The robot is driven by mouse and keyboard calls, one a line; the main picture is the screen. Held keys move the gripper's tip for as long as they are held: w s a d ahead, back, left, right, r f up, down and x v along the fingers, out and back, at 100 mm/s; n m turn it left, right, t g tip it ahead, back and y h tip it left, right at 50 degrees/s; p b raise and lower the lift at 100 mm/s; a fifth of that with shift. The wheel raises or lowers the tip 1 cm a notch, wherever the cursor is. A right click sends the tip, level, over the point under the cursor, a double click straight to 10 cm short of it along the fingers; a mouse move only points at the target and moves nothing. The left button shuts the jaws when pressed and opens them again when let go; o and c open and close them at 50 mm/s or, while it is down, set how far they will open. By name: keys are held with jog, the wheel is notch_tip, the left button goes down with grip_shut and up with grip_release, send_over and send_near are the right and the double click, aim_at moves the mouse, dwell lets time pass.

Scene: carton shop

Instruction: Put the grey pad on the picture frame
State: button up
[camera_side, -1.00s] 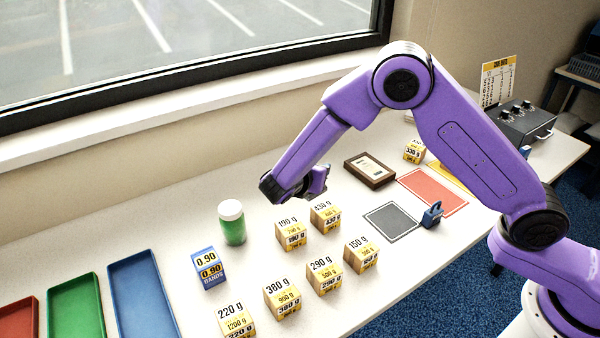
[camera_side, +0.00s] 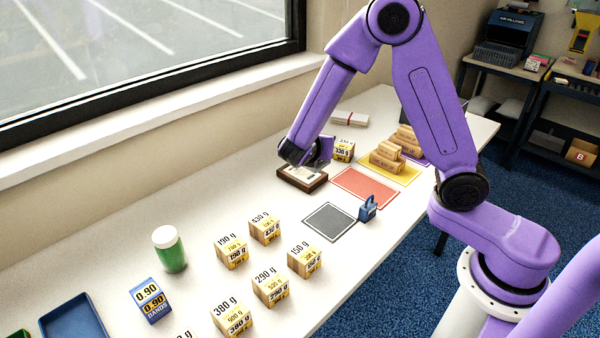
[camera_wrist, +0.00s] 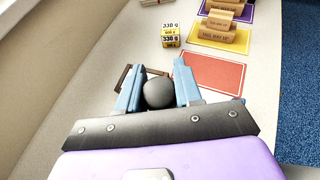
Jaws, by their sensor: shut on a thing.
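My gripper (camera_side: 306,164) is at the picture frame (camera_side: 316,184), a brown frame around a pale card lying on the white table near the window wall. In the wrist view, my blue fingers (camera_wrist: 158,90) are shut on a dark grey rounded thing (camera_wrist: 158,94), which looks like the grey pad. In the wrist view, the frame (camera_wrist: 125,72) shows partly behind the fingers. The fingers and gripper hide much of it. The gripper is low over the frame; I cannot tell whether the pad touches it.
A 330 g box (camera_side: 344,150) stands close behind the frame. A red mat (camera_side: 365,188), a dark grey mat (camera_side: 330,222) and a blue padlock-shaped weight (camera_side: 368,209) lie nearby. Wooden blocks (camera_side: 388,157) sit on a yellow mat. Several weight boxes (camera_side: 232,252) and a green jar (camera_side: 169,250) stand nearer the front.

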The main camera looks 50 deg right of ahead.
jog(key=s+d, duration=0.1)
jog(key=d, duration=0.5)
send_over(302, 175)
jog(key=s+d, duration=0.2)
jog(key=s, duration=0.1)
notch_tip(302, 175, down, 4)
jog(key=shift+m+g, duration=0.3)
jog(key=w+f, duration=0.4)
jog(key=f, duration=0.1)
jog(key=shift+w+d, duration=0.25)
jog(key=shift+d, duration=0.1)
jog(key=shift+w+f, duration=0.15)
jog(key=shift+f, duration=1.55)
jog(key=shift+f, duration=0.15)
jog(key=o, duration=1.1)
jog(key=shift+c, duration=0.2)
